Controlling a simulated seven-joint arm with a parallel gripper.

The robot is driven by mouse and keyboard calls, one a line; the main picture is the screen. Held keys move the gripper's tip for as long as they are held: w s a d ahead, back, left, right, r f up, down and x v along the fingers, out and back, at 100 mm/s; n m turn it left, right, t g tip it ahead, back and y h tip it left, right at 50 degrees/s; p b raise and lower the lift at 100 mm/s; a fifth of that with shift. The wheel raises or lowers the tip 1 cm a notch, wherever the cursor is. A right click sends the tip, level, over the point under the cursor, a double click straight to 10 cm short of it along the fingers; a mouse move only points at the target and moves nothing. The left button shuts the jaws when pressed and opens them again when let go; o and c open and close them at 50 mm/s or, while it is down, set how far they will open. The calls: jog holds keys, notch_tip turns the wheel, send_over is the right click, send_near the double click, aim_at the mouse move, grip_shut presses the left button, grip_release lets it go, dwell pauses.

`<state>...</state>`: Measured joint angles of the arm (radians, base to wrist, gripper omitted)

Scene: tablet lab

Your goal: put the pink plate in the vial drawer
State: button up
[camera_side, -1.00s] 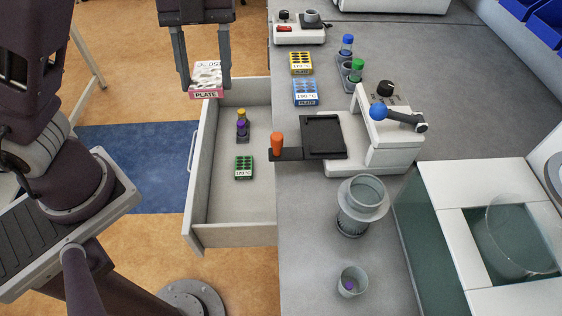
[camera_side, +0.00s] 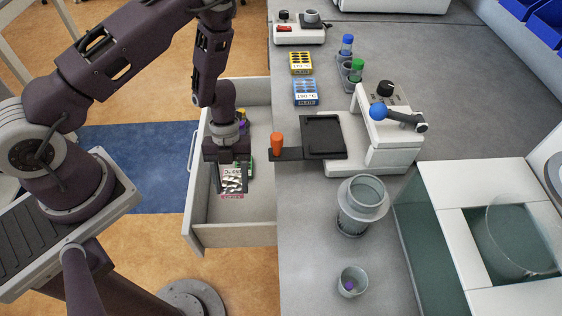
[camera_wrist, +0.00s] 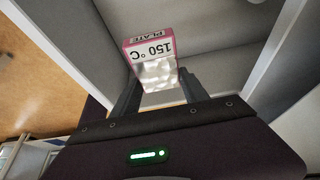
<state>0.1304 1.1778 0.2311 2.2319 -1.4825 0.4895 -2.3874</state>
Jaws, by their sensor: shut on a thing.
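The pink plate (camera_side: 233,180) is a small block with a pink edge and a white label; the wrist view shows "150 °C" and "PLATE" on it (camera_wrist: 150,50). My gripper (camera_side: 229,172) is shut on it, with a finger on each side in the wrist view (camera_wrist: 157,88). The plate is over the inside of the open drawer (camera_side: 198,240), toward its front part in the side view. I cannot tell whether it touches the drawer floor. A green plate (camera_side: 249,170) lies in the drawer beside my gripper, partly hidden by it.
Vials with a yellow top (camera_side: 241,114) and a purple top (camera_side: 243,127) stand in the drawer behind my wrist, partly hidden. The counter right of the drawer holds yellow (camera_side: 301,63) and blue (camera_side: 306,92) plates. An orange-handled part (camera_side: 277,143) sits near the drawer's edge.

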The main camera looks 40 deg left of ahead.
aim_at(234, 170)
notch_tip(234, 170, down, 14)
jog(key=shift+r, duration=0.15)
jog(key=shift+w, duration=0.1)
jog(key=o, duration=1.3)
jog(key=shift+o, duration=0.2)
jog(key=v, duration=1.2)
jog(key=shift+r, duration=0.1)
